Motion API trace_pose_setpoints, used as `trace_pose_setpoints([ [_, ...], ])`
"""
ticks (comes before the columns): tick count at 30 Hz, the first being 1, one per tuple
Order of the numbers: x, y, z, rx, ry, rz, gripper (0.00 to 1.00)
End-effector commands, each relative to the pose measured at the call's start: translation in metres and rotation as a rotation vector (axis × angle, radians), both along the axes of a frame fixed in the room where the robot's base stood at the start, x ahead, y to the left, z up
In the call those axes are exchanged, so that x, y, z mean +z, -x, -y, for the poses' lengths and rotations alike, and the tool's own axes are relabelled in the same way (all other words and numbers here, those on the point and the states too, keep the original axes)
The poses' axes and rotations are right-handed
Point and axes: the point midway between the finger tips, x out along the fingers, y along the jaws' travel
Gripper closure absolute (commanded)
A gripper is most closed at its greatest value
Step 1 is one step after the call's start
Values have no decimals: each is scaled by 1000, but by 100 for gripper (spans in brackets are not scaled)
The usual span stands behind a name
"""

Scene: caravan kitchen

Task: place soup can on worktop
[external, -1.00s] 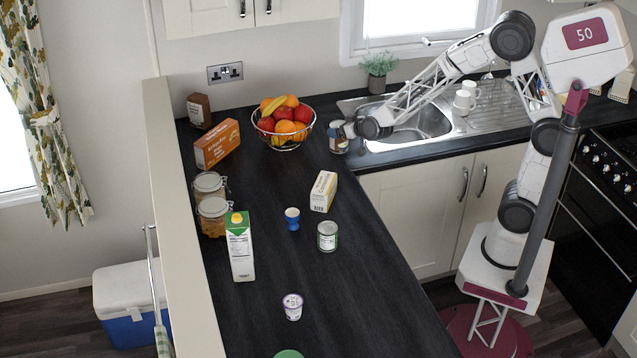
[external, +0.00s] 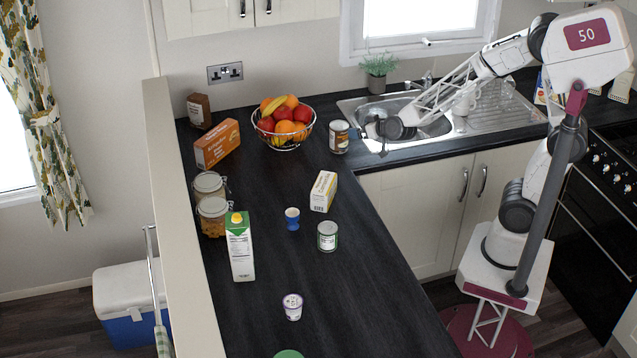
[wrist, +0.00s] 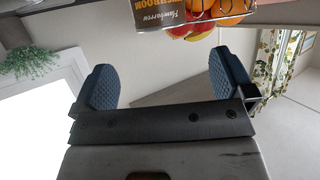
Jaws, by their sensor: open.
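The soup can (external: 339,138), brown and white with a metal top, stands upright on the dark worktop (external: 290,265) beside the sink's left end. In the wrist view the can (wrist: 160,14) shows at the top edge, cut off, with "MUSHROOM" on its label. My gripper (external: 369,138) is just right of the can, apart from it, with its jaws towards it. In the wrist view my gripper (wrist: 163,78) is open, with nothing between its two blue-grey pads.
A fruit basket (external: 283,127) stands left of the can. The sink (external: 350,106) lies behind and under my arm. A butter-like carton (external: 323,191), blue egg cup (external: 292,219), green-labelled can (external: 327,237) and milk carton (external: 239,247) stand nearer the front.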

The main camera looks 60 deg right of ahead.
Motion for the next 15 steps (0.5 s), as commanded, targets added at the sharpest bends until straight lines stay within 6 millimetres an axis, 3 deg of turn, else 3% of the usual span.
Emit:
trace_pose_setpoints([
  [15, 2, 6, -1, 0, 0, 0, 0],
])
